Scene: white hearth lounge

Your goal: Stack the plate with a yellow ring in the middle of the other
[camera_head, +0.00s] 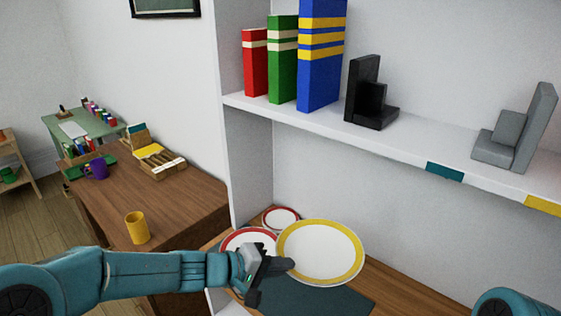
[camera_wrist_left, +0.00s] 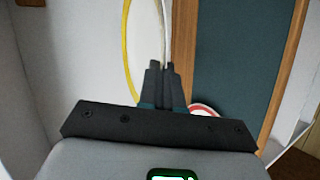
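The white plate with a yellow ring (camera_head: 322,250) is held raised, its face toward the head camera. My left gripper (camera_head: 280,266) is shut on its left rim. In the left wrist view the fingers (camera_wrist_left: 162,68) pinch this plate (camera_wrist_left: 146,40), seen nearly edge-on. A larger white plate with a red ring (camera_head: 245,239) lies behind my left gripper, partly hidden by it and the held plate. A small red-ringed plate (camera_head: 281,217) lies farther back. A red ring also shows beside the fingers in the wrist view (camera_wrist_left: 204,108). My right gripper is out of view.
A dark teal mat (camera_head: 318,297) lies on the wooden surface below the held plate. A white shelf (camera_head: 415,150) with books and bookends overhangs the back. A wooden desk at left holds a yellow mug (camera_head: 137,228).

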